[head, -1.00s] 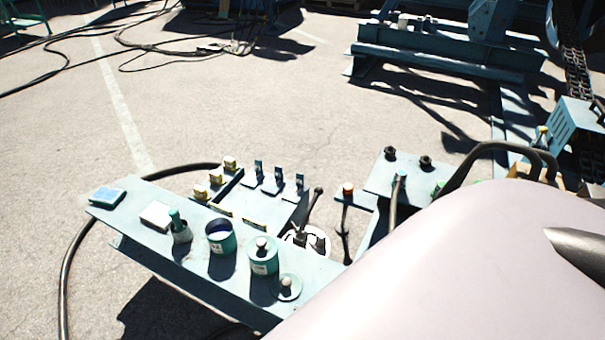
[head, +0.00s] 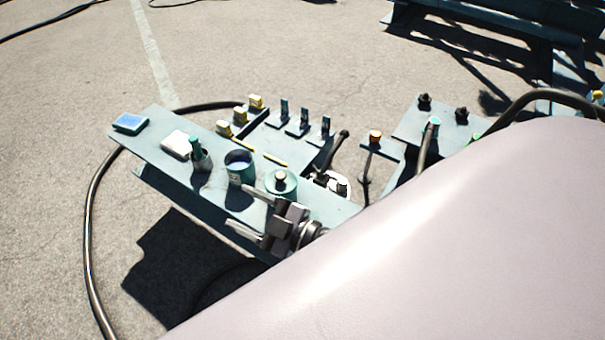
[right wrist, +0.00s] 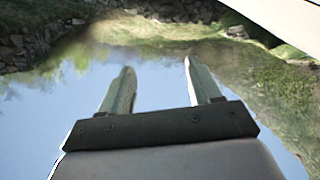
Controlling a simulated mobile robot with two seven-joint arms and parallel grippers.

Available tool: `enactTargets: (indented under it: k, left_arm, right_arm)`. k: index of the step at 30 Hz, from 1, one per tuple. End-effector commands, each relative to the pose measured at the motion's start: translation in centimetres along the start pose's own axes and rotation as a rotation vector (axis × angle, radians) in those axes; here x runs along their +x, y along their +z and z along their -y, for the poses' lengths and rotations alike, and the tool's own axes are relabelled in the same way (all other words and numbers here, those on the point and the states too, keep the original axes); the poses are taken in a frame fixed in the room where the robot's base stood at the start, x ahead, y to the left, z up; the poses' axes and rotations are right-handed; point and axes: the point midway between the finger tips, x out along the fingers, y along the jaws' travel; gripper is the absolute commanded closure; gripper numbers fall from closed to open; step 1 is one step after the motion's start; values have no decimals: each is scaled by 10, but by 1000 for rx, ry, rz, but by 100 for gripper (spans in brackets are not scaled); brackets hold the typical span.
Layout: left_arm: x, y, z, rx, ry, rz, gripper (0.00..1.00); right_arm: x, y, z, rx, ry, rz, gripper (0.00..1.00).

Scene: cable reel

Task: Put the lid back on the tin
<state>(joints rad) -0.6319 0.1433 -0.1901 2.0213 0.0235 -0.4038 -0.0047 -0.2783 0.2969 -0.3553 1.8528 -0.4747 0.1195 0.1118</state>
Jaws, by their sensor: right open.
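An open green tin (head: 240,170) with a dark inside stands upright on the narrow bench. To its right is a second green tin (head: 281,186) with a knobbed lid on it. The loose knobbed lid seen earlier on the bench beside the lidded tin is now hidden behind my right gripper. My right gripper (head: 236,206) is open at the bench's front edge, its fingers pointing left, just in front of the tins. In the right wrist view its fingers (right wrist: 158,85) are apart with nothing between them. My left gripper is not in view.
The bench (head: 155,118) also holds a blue sponge-like block (head: 130,122), a white block (head: 177,144) and a green-topped bottle (head: 199,157). Behind are yellow-topped pieces (head: 255,101) and upright levers (head: 285,108). A black hose (head: 92,250) curves over the open ground.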

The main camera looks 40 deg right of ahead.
Motion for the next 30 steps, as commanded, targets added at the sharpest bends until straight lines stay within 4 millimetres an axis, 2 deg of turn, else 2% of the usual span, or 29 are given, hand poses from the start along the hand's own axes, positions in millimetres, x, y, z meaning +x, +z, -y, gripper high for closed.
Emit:
enactTargets:
  k: [1,3,6,8,11,14,17,18,21,25,27,30]
  left_arm:
    - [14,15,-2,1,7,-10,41]
    - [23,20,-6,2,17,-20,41]
    - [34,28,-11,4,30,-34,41]
    - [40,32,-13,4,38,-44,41]
    - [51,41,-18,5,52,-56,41]
    - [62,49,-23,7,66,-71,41]
    - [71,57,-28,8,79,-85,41]
    - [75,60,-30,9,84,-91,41]
    - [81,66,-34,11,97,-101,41]
    - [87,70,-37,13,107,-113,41]
    - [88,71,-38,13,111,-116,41]
    - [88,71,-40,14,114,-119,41]
  right_arm:
    - [16,-4,11,-124,-47,-132,37]
    - [29,-20,27,-286,-131,-300,37]
    - [35,-28,56,-521,-285,-511,37]
    - [34,-22,75,-663,-397,-615,37]
    - [28,8,100,-901,-616,-742,37]
    - [18,59,109,-1134,-869,-793,37]
    - [9,122,94,-1345,-1146,-754,37]
    - [5,146,82,-1417,-1254,-715,37]
    - [-6,197,41,-1558,-1499,-572,37]
    - [-18,236,-14,-1655,-1727,-362,37]
    - [-24,246,-36,-1678,-1803,-273,37]
    - [-30,252,-55,-1691,-1865,-193,37]
